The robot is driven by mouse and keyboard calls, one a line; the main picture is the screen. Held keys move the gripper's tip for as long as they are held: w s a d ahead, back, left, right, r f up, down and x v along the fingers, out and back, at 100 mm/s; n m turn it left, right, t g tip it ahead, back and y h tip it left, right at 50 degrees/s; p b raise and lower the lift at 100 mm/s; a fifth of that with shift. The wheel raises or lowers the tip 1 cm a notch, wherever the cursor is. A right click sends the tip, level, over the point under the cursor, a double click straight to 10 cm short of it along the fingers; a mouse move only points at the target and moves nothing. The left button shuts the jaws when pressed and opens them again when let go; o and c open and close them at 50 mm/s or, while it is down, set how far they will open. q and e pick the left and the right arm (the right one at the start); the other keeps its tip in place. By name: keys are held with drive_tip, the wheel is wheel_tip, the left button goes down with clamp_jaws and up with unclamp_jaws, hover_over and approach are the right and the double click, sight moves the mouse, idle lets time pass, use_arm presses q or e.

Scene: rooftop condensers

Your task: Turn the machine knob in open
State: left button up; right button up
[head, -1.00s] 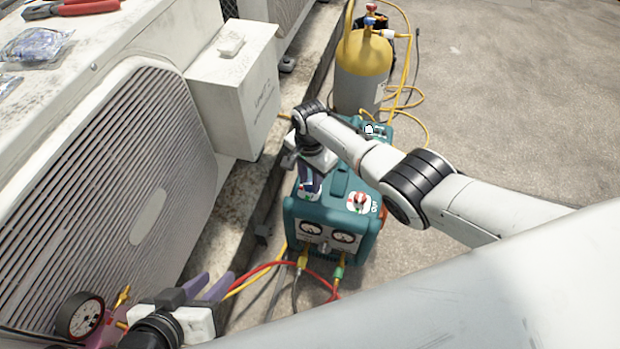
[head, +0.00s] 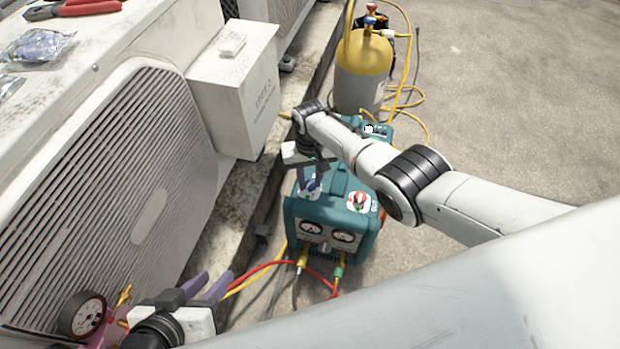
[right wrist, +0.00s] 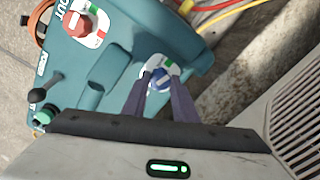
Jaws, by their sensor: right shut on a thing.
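The teal recovery machine (head: 310,212) stands on the ground, with two knobs on its top. The blue knob (right wrist: 160,82), on a white and green label plate, lies between the fingertips of my right gripper (right wrist: 160,85), which is shut on it. In the head view this gripper (head: 311,178) reaches down over the machine's left side and partly hides the blue knob. The red knob (right wrist: 84,24) sits on the plate marked OUT, free of any gripper. My left gripper (head: 220,284) is open and empty at the lower left, its purple fingers apart.
Red and yellow hoses (head: 262,272) run from the machine's front towards a pressure gauge (head: 82,314). A yellow-topped cylinder (head: 361,75) stands behind the machine. White condenser units (head: 165,60) line the left. Open concrete (head: 510,90) lies to the right.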

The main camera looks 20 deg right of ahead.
drive_tip(key=shift+n, duration=1.1)
drive_tip(key=shift+w, duration=0.1)
drive_tip(key=o, duration=1)
drive_tip(key=shift+o, duration=0.2)
